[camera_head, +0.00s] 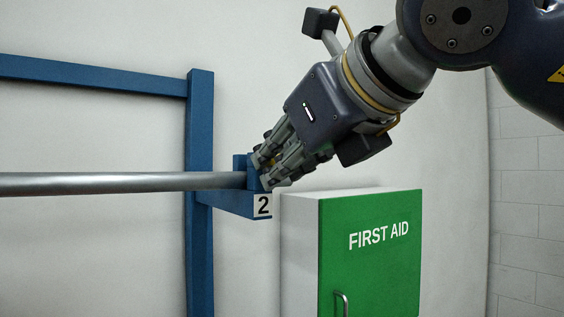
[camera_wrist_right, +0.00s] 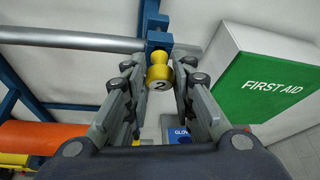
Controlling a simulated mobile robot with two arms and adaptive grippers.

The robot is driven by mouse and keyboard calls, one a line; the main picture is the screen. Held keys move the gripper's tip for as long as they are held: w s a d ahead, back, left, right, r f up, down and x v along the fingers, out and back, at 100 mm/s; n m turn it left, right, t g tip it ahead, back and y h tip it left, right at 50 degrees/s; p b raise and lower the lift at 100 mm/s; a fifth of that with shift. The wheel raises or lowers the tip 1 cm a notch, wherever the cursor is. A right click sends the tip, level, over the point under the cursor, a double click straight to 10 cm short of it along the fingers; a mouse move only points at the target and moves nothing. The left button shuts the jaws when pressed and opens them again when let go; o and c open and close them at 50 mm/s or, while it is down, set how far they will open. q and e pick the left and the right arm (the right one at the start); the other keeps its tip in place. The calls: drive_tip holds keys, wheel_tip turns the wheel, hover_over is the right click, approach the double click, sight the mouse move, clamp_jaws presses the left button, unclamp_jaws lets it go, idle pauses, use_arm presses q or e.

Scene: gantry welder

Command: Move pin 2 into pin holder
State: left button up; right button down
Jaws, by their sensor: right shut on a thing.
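Pin 2 shows in the right wrist view as a yellow knob (camera_wrist_right: 160,74) marked "2", set against the blue bracket. My right gripper (camera_head: 272,165) reaches in from the upper right and is shut on the pin, with its fingers on both sides of the knob; the gripper also shows in the right wrist view (camera_wrist_right: 160,82). In the head view the fingers mostly hide the pin. The blue holder bracket (camera_head: 232,203) carries a label "2" and supports the end of a grey metal bar (camera_head: 110,183). How deep the pin sits in the bracket cannot be told. My left gripper is not in view.
A green and white first aid cabinet (camera_head: 369,260) stands close below the right gripper. A blue frame post (camera_head: 200,240) rises left of the bracket. An orange cylinder (camera_wrist_right: 40,137) and a blue glove box (camera_wrist_right: 180,131) lie lower in the wrist view.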

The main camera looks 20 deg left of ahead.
drive_tip(key=s+d+b, duration=0.3)
drive_tip(key=s+d, duration=0.1)
drive_tip(key=d, duration=0.1)
drive_tip(key=shift+s+d, duration=0.15)
drive_tip(key=shift+d, duration=0.1)
idle(0.7)
